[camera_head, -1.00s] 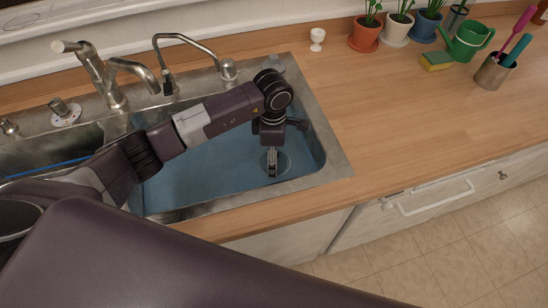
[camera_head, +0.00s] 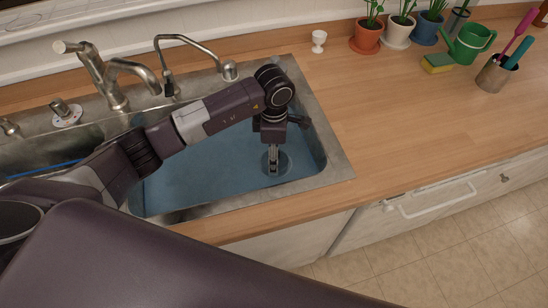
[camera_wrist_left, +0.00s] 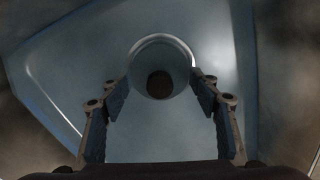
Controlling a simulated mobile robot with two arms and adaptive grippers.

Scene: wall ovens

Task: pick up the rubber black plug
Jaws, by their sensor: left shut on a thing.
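The black rubber plug (camera_wrist_left: 160,84) shows as a dark round shape in the drain area, between my left fingers in the left wrist view. In the head view my left gripper (camera_head: 273,170) points down into the right basin of the sink (camera_head: 205,170), over the round drain (camera_head: 284,162). The fingers and wrist hide most of the plug there. My right gripper is not in view.
The basin's metal rim and walls surround my left gripper closely. Two faucets (camera_head: 130,75) stand behind the sink. A white egg cup (camera_head: 319,40), potted plants (camera_head: 366,35), a sponge (camera_head: 437,63) and a green watering can (camera_head: 470,42) stand on the counter.

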